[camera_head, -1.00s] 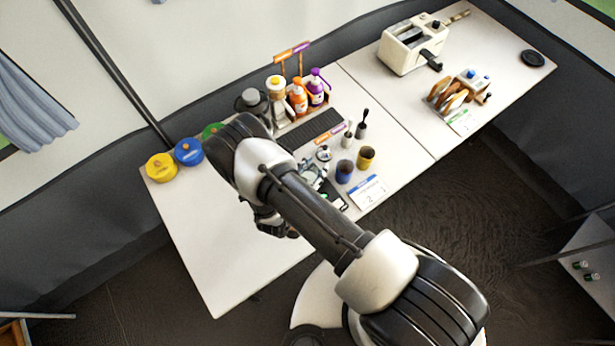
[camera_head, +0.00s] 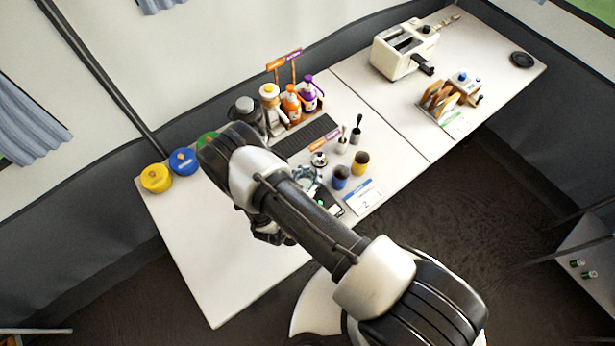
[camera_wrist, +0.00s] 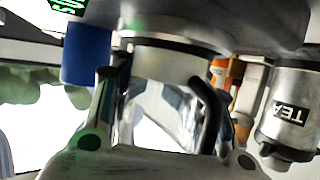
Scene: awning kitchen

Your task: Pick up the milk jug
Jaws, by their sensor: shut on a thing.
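In the head view my gripper (camera_head: 268,232) is over the left table, mostly covered by my own arm. I cannot make out the jug there. Whether its base touches the table cannot be told.
Yellow (camera_head: 156,178) and blue (camera_head: 183,161) pots stand at the table's back left. A tin marked TEA (camera_wrist: 290,110) is right of the jug. Bottles (camera_head: 291,103), cups (camera_head: 341,176) and a toaster (camera_head: 404,50) stand farther right. The front left table is clear.

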